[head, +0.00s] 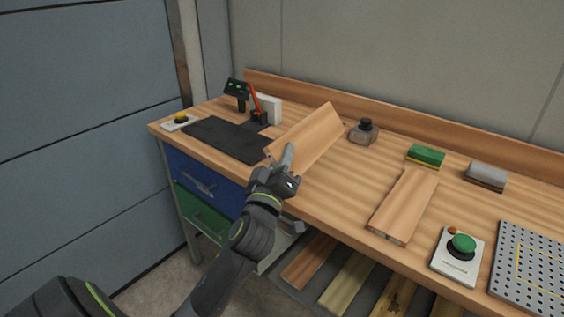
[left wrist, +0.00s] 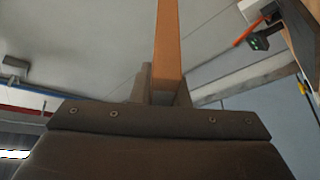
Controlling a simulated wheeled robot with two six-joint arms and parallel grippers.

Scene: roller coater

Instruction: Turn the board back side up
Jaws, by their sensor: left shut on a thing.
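A light wooden board (head: 308,138) is held up off the bench top at a tilt, with its broad face showing in the head view. My left gripper (head: 279,164) is shut on the board's near left end. In the left wrist view the same board (left wrist: 167,50) shows edge-on between the fingers, rising away from the palm. Whether its lower edge touches the bench cannot be told. A second wooden board (head: 405,205) lies flat on the bench to the right. My right gripper is not in view.
The wooden bench (head: 335,190) has a black mat (head: 225,138) and a stand with a red part (head: 258,105) on the left. A grey block with a knob (head: 363,131), green block (head: 426,156), grey block (head: 486,176), green-button box (head: 458,255) and perforated plate (head: 530,265) are right.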

